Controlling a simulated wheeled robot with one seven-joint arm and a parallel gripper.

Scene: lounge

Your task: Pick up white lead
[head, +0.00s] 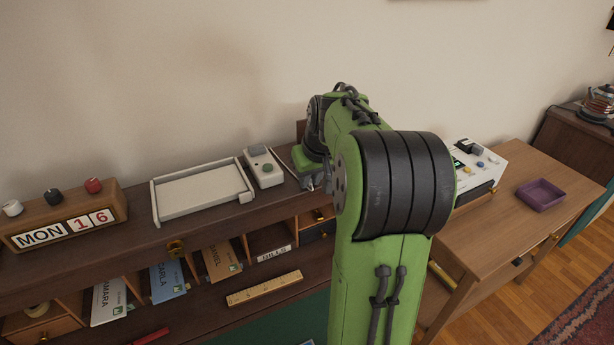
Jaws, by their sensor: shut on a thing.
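The white lead (284,161) shows as a thin pale line on the desk's top shelf. It runs beside the right edge of a small white device with a green button (264,167), toward my gripper. My gripper (308,185) is low at the shelf, just right of the device, and shut on the white lead. My green arm hides most of the gripper, its fingertips and the rest of the lead, so how far the lead is off the shelf cannot be told.
A white tray (157,214) lies left of the device, and a wooden calendar block (30,246) stands at far left. Pigeonholes with envelopes lie below. A white box with knobs (486,160) and a purple tray (541,194) are right of my arm.

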